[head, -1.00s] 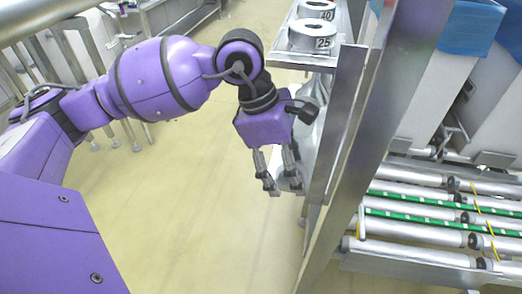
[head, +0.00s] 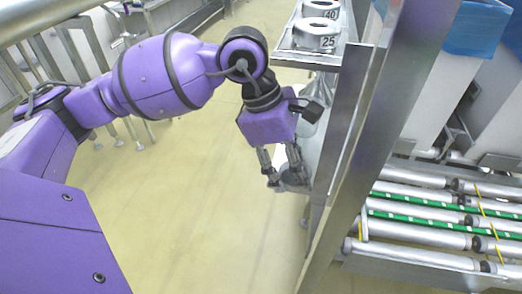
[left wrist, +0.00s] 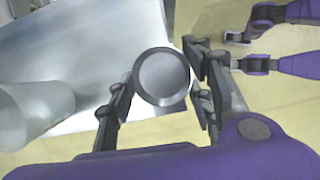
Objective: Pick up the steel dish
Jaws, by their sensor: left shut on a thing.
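The steel dish (left wrist: 161,77) is a small round grey metal dish with a raised rim. In the left wrist view it sits between the two fingers of my left gripper (left wrist: 160,90), which touch its sides. In the head view my left gripper (head: 286,180) points down at the edge of a metal shelf, and the dish (head: 293,179) shows as a dark grey shape at the fingertips, partly hidden by them. I cannot tell whether the dish is clear of the shelf. My right gripper is not seen in the head view.
A steel shelf (left wrist: 75,62) lies under and beside the gripper, with a large metal cylinder (left wrist: 30,110) near it. Ring-shaped weights marked 25 (head: 314,37) and 40 (head: 320,9) stand on the upper shelf. A steel post and roller conveyor (head: 420,232) are at the right; open floor lies left.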

